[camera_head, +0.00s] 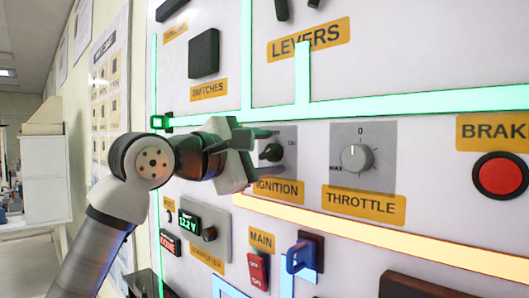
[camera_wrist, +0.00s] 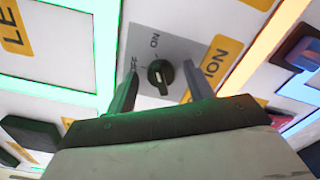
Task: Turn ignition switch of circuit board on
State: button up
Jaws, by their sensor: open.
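The ignition switch (camera_head: 271,152) is a black rotary knob on a grey plate above the yellow IGNITION label. In the wrist view the knob (camera_wrist: 160,75) shows a pale pointer mark, with OFF at its left and ON above it. I cannot tell for sure which mark the pointer meets. My gripper (camera_head: 260,152) is open at the left of the switch in the head view. In the wrist view its two fingers stand on either side of the knob, apart from it, with a gap on both sides.
The throttle dial (camera_head: 356,158) is right of the ignition plate. A red brake button (camera_head: 500,175) is further right. Below are the red main switch (camera_head: 258,272), a blue part (camera_head: 299,257) and a converter panel (camera_head: 207,234). A black switch block (camera_head: 204,53) is above.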

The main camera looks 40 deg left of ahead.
jog(key=s+a+b, duration=0.1)
jog(key=s+b, duration=0.1)
jog(key=s, duration=1.1)
jog(key=shift+s+b, duration=0.3)
jog(key=shift+s, duration=0.1)
